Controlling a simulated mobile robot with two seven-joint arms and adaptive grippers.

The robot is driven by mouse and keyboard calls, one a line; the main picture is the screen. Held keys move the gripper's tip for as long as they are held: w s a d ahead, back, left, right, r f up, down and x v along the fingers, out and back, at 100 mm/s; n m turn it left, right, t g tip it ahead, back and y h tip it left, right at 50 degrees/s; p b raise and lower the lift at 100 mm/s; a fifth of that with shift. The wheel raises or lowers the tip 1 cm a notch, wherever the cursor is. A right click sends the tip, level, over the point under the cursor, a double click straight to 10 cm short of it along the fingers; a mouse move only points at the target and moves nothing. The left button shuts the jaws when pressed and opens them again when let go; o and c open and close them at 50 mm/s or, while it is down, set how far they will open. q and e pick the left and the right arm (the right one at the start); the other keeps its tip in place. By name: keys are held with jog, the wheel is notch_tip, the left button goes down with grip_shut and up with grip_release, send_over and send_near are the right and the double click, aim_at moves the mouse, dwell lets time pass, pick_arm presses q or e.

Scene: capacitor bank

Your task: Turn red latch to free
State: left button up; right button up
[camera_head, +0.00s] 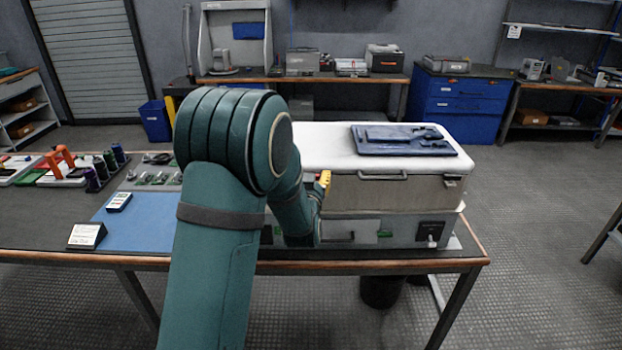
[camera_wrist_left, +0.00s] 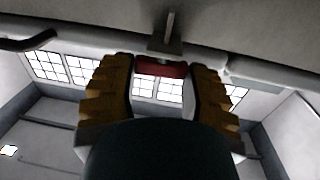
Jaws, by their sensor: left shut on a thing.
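The case with a white lid (camera_head: 310,140) and beige front (camera_head: 395,193) stands on the table. My left arm reaches across to its front, and my left gripper (camera_head: 324,180) is at the left part of that front, mostly hidden by the arm. In the left wrist view the two yellow ribbed fingers of my left gripper (camera_wrist_left: 162,90) stand either side of the red latch (camera_wrist_left: 160,67) and are shut on it. The latch hangs below a grey metal bracket (camera_wrist_left: 167,45) on the case. Its exact angle is hard to tell. My right gripper is not in view.
A dark handle (camera_head: 382,176) sticks out from the case front, right of my gripper. A dark blue panel (camera_head: 385,148) lies on the lid. A blue mat (camera_head: 140,222), small labelled boxes and tools lie on the table to the left.

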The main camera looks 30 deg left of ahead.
pick_arm(q)
jog(key=shift+r, duration=0.1)
jog(key=o, duration=1.2)
jog(key=v, duration=1.2)
